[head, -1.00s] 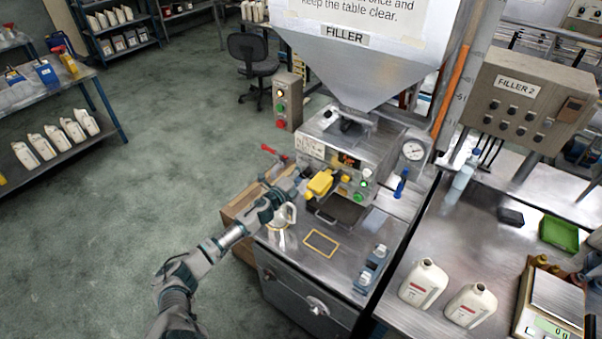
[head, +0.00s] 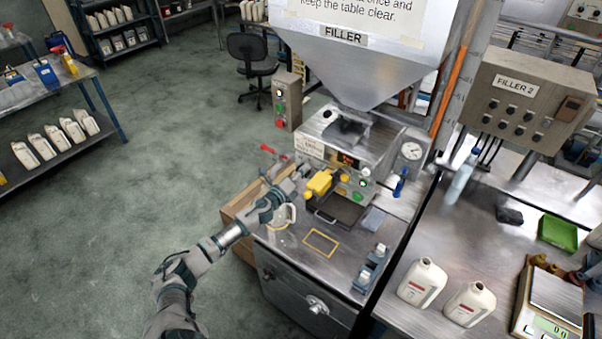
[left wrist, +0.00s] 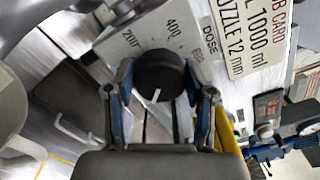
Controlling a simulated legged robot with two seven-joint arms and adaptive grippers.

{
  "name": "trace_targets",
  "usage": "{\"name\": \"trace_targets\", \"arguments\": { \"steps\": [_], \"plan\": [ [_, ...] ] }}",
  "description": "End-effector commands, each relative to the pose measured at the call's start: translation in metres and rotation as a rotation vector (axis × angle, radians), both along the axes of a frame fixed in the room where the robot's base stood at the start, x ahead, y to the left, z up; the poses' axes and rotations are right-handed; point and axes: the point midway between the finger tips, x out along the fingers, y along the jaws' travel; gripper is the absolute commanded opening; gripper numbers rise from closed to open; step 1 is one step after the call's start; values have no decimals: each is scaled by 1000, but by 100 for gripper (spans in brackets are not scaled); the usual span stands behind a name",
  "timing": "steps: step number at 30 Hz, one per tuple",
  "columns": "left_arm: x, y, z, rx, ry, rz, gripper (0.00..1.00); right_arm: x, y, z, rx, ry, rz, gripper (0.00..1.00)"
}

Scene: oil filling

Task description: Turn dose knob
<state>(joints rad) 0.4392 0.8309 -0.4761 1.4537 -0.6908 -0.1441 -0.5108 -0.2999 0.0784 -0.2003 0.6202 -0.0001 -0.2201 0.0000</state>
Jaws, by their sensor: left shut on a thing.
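The dose knob (left wrist: 160,76) is a round black knob with a white pointer line, on the filler's panel below the word DOSE. In the left wrist view, my left gripper (left wrist: 160,95) has a finger on each side of the knob and is shut on it. The pointer leans slightly off the finger direction, and the scale shows 200 and 400 above the knob. In the head view, my left gripper (head: 299,176) reaches the front left of the filler (head: 350,150), and the knob is hidden there. My right gripper is not in view.
A yellow part (head: 320,182) sits close to the right of my left gripper. A white jug (head: 283,215) stands just below my left forearm. A yellow outlined square (head: 321,242) marks clear tabletop. Two white bottles (head: 422,283) stand on the right bench.

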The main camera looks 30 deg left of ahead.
Motion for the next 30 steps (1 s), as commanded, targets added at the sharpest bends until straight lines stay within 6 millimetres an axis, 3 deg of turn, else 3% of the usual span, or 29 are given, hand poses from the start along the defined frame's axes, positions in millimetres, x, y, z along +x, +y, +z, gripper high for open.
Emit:
{"name": "trace_targets", "arguments": {
  "steps": [1, 5, 6, 8, 9, 20, 23, 30],
  "plan": [
    [-2, -1, -9, 4, 13, -1, 19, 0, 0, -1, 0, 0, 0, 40],
    [-2, -1, -9, 4, 13, -1, 19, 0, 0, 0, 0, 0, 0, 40],
    [-2, -1, -9, 3, 13, -1, 61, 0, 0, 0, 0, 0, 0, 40],
    [-2, -1, -9, 3, 13, -1, 76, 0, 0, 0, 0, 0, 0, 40],
    [-2, -1, -8, 3, 12, -1, 78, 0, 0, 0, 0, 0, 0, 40],
    [-5, 0, -2, 1, 4, 0, 78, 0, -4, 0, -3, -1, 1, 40],
    [-17, 1, -4, 2, 6, 0, 78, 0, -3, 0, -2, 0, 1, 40],
    [-66, 5, -5, 2, 9, -2, 78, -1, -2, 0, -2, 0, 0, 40]
  ]
}}
